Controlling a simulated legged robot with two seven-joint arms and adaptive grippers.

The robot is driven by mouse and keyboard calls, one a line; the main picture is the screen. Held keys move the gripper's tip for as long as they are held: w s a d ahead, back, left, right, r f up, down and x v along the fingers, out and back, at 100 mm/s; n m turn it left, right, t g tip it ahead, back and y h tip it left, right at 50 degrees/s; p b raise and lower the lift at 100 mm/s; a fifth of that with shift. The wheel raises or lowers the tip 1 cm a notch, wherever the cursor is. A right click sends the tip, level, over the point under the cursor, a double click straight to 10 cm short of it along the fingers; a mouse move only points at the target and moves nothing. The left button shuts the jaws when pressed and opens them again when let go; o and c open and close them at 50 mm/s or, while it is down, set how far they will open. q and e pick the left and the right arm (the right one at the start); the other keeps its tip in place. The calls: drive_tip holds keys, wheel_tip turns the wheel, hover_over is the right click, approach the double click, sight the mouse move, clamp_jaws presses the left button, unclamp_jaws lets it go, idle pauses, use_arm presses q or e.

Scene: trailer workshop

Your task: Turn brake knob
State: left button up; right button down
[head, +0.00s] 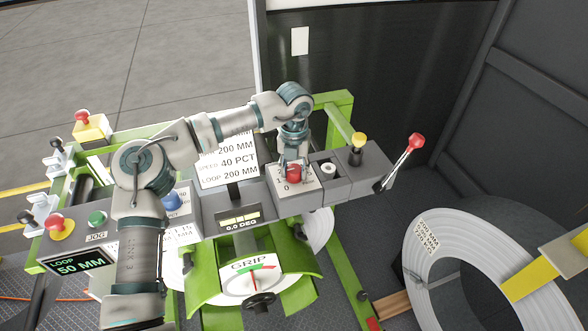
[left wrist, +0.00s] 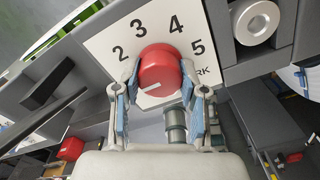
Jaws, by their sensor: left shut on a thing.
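The brake knob (head: 293,173) is red and sits on a white numbered plate on the console. In the left wrist view the red knob (left wrist: 160,71) stands in the middle, with a white pointer line toward its lower left. The numbers 2, 3, 4 and 5 show around it on the plate (left wrist: 115,35). My left gripper (head: 292,165) comes down on the knob from above. In the left wrist view its two fingers (left wrist: 160,85) stand on either side of the knob and are shut on it. My right gripper is not in view.
Right of the knob are a white round part (head: 328,169), a yellow knob (head: 358,139) and a red-handled lever (head: 416,141). A display (head: 239,219) reads 0.0 DEG. A GRIP gauge (head: 252,278) is below. A large white coil (head: 432,252) stands at the right.

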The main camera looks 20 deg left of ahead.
sight(295, 167)
use_arm(q)
drive_tip(key=shift+f, duration=0.25)
drive_tip(key=o, duration=1.1)
drive_tip(key=shift+o, duration=0.2)
drive_tip(key=shift+w, duration=0.2)
drive_tip(key=shift+s+r, duration=0.1)
drive_tip(key=shift+r, duration=0.55)
wheel_tip(295, 167, up, 11)
drive_tip(key=shift+w+f, duration=0.2)
